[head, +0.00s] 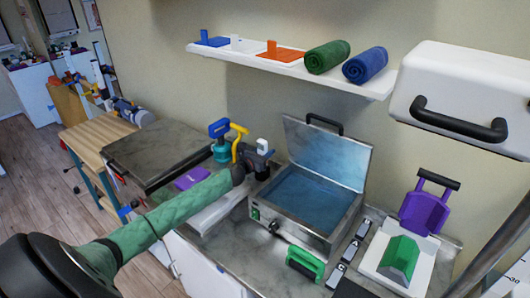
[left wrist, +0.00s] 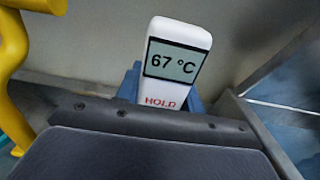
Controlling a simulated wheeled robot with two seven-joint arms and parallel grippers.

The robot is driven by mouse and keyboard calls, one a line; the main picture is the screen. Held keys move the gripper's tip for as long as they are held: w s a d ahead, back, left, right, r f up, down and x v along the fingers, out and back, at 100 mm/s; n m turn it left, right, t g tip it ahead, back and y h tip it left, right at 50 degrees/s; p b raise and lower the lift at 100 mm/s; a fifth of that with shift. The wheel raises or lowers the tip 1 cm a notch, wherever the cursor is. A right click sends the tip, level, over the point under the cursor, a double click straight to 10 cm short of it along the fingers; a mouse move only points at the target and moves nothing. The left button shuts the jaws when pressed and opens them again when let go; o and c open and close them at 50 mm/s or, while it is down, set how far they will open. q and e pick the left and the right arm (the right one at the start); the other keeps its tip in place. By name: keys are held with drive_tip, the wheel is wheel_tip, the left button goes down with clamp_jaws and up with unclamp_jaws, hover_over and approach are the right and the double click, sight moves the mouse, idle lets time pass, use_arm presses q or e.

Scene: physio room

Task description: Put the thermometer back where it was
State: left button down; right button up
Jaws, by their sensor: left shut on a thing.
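The thermometer (left wrist: 175,70) is white, and its screen reads 67 °C with HOLD below it. In the head view its white top (head: 263,145) sticks up from my left gripper (head: 258,160), which is shut on it. Blue parts show on both sides of it in the left wrist view; I cannot tell whether they are fingers or a holder. Its lower end is hidden. The gripper is left of the open steel water bath (head: 257,214), above the counter's back part. My right gripper is not in view.
A yellow tool (head: 239,130) and a blue and teal tool (head: 219,129) stand close left of the gripper. The bath's raised lid (head: 325,152) is to its right. A wall shelf (head: 350,84) above holds blue, white and orange pegged plates and two rolled towels (head: 327,56).

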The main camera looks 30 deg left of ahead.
use_arm(q)
drive_tip(key=c, duration=0.9)
unclamp_jaws()
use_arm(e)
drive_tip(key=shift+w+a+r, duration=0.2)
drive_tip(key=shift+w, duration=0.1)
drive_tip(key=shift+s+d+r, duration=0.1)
use_arm(q)
drive_tip(key=shift+s, duration=0.1)
drive_tip(key=shift+s+a+f+b, duration=0.15)
drive_tip(key=shift+s+b, duration=0.25)
drive_tip(key=shift+s, duration=0.5)
drive_tip(key=shift+s+a+r+b, duration=0.15)
drive_tip(key=shift+s+b, duration=0.75)
drive_tip(key=shift+s, duration=1.6)
drive_tip(key=shift+s+a+r+b, duration=0.15)
drive_tip(key=shift+s+b, duration=0.7)
drive_tip(key=shift+s, duration=1.65)
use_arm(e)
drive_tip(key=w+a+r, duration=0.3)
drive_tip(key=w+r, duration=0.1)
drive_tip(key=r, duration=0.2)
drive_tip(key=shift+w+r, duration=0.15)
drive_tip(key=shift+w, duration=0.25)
